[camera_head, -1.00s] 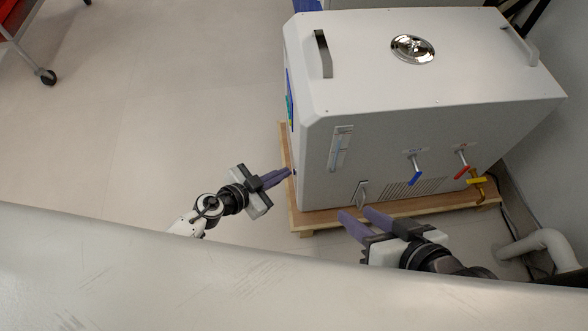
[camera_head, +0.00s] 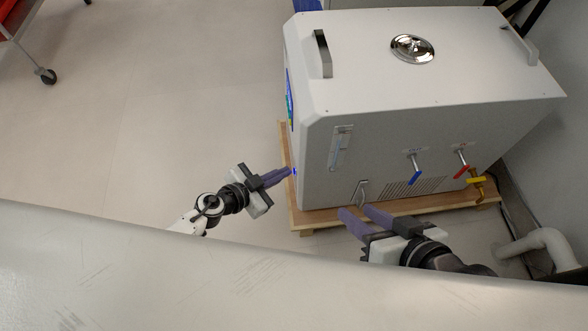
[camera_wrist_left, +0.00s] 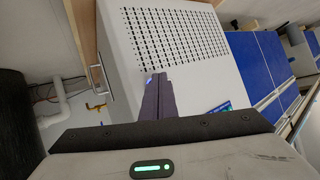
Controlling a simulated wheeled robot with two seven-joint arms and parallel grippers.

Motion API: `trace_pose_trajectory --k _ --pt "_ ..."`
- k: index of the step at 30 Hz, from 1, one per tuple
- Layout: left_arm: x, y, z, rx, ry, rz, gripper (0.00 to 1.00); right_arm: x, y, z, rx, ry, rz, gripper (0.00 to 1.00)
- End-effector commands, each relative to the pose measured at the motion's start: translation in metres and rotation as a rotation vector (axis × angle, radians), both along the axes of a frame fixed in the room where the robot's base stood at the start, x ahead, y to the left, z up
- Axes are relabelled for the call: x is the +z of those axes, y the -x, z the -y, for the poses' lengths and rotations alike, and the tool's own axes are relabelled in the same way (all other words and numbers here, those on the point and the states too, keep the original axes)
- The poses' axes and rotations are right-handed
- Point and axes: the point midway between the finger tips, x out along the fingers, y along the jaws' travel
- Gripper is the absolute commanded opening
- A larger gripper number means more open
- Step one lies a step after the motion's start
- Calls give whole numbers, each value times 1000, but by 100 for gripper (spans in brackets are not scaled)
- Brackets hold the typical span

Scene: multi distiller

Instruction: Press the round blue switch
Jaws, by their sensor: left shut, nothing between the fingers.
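The white distiller (camera_head: 430,90) stands at the right of the head view. A small blue glow (camera_head: 294,170), at the round switch, shows low on its left side. A bright blue spot (camera_wrist_left: 148,79) also shows by the fingertips in the left wrist view. My left gripper (camera_head: 290,171) is shut and empty, its purple fingertips at that glow; they cover most of the switch. The left wrist view shows the fingers (camera_wrist_left: 157,95) together against the panel; exact contact is hard to tell. My right gripper (camera_head: 356,210) is open and empty in front of the distiller.
The distiller rests on a wooden pallet (camera_head: 330,216). A blue lever (camera_head: 415,175), a red lever (camera_head: 461,170) and a yellow tap (camera_head: 476,180) are on its front. A white pipe (camera_head: 540,242) lies at the right.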

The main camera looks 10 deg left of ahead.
Motion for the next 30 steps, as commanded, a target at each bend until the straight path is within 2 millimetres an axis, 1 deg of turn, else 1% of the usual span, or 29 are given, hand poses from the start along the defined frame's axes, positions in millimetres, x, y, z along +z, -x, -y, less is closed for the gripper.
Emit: trace_pose_trajectory --k 5,13,16,30 --pt "1 3 -8 1 0 0 0 2 0 0 0 0 0 35" --pt "0 3 -9 0 0 0 0 1 0 0 0 0 0 35" --pt "0 4 -13 1 -2 -1 0 2 0 0 0 0 0 35" --pt "0 17 -58 1 -2 -2 0 2 1 0 0 0 -2 35"
